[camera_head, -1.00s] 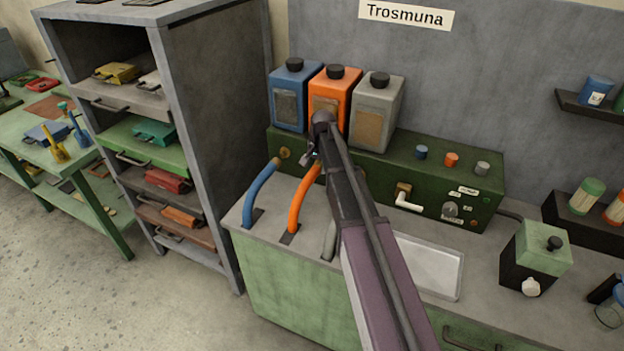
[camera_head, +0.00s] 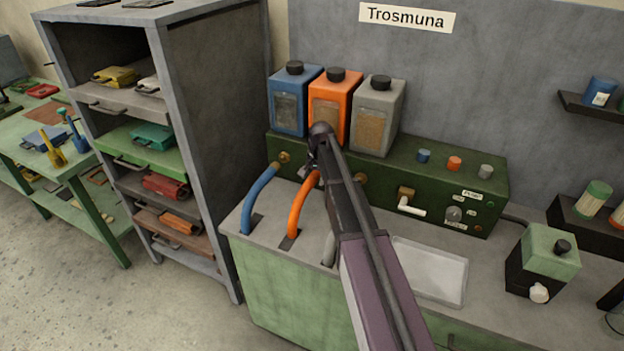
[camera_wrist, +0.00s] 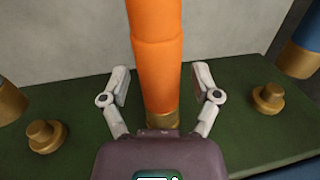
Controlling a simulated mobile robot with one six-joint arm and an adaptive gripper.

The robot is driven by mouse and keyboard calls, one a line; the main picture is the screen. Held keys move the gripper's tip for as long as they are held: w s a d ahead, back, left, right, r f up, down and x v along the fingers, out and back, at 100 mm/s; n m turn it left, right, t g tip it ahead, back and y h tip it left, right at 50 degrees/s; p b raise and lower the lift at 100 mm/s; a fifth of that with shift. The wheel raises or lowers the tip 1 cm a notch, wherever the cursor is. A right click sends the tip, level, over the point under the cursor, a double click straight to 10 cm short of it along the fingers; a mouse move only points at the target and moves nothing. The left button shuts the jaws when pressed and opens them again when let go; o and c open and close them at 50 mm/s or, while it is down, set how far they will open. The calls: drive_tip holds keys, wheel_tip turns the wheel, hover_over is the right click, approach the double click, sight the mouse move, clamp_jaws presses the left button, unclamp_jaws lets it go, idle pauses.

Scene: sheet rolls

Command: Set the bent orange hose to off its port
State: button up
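The bent orange hose (camera_head: 297,212) rises from the bench top and curves up toward the green panel (camera_head: 455,185). In the wrist view the hose (camera_wrist: 156,60) runs down between my fingers, with a brass collar (camera_wrist: 162,120) at its end by the panel. My gripper (camera_wrist: 160,85) is open, one finger on each side of the hose, with a small gap on both sides. In the head view my gripper (camera_head: 313,168) is at the hose's upper end, and my arm hides its port. Whether the collar sits on the port I cannot tell.
A blue hose (camera_head: 260,196) stands left of the orange one; a grey hose (camera_head: 329,248) is to the right, partly behind my arm. Blue, orange and grey canisters (camera_head: 378,115) stand above the panel.

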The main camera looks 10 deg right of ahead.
sight(306, 186)
clamp_jaws()
drive_tip(key=shift+s+a, duration=0.8)
drive_tip(key=shift+s, duration=0.35)
drive_tip(key=shift+s+a, duration=0.8)
drive_tip(key=shift+s, duration=0.35)
drive_tip(key=shift+o, duration=1.7)
unclamp_jaws()
drive_tip(key=shift+a, duration=0.1)
drive_tip(key=shift+w, duration=0.15)
